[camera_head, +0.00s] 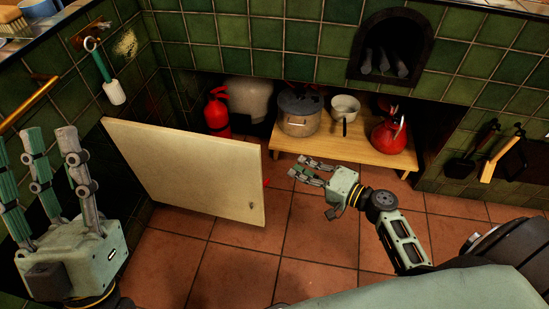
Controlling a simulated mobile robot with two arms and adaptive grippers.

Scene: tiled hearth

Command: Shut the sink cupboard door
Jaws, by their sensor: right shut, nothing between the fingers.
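The cream cupboard door (187,172) stands open at left of centre, swung out over the floor. A small knob (251,206) shows near its lower right edge. The dark space behind the door is partly hidden by it. My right gripper (302,168) is shut and empty, to the right of the door's free edge and apart from it, in front of the low wooden shelf. My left gripper (55,142) is at the far left, fingers pointing up and spread, with nothing between them. It is left of the door and apart from it.
A red fire extinguisher (218,112) stands behind the door. The low wooden shelf (350,152) holds a steel pot (299,115), a saucepan (345,106) and a red kettle (389,136). A white-headed brush (113,92) hangs at left. Tiled floor (320,235) is clear right of the door.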

